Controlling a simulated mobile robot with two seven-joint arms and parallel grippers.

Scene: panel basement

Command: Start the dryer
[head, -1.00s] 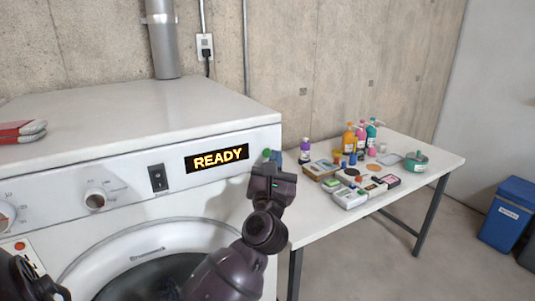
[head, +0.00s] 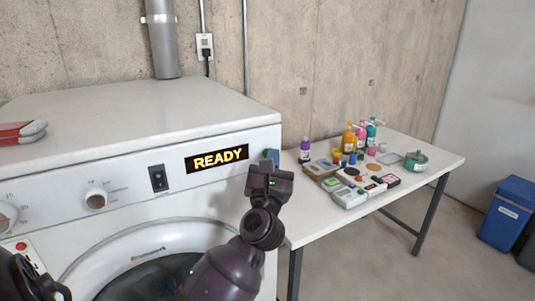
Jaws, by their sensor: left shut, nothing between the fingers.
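The white dryer (head: 140,145) stands at the left with its round door (head: 150,250) at the front, shut as far as I can see. Its display (head: 217,158) reads READY in yellow letters. A small blue-green button-like part (head: 271,155) is at the panel's right end. My left gripper (head: 270,168) is shut and empty, just below that part and partly in front of it. I cannot tell whether they touch. My right gripper is not in view.
A white table (head: 435,165) to the right holds bottles, boxes and a green pot (head: 416,161). Red and grey gloves (head: 22,132) lie on the dryer's top. A blue bin (head: 510,215) stands on the floor at far right. The dryer's top is mostly clear.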

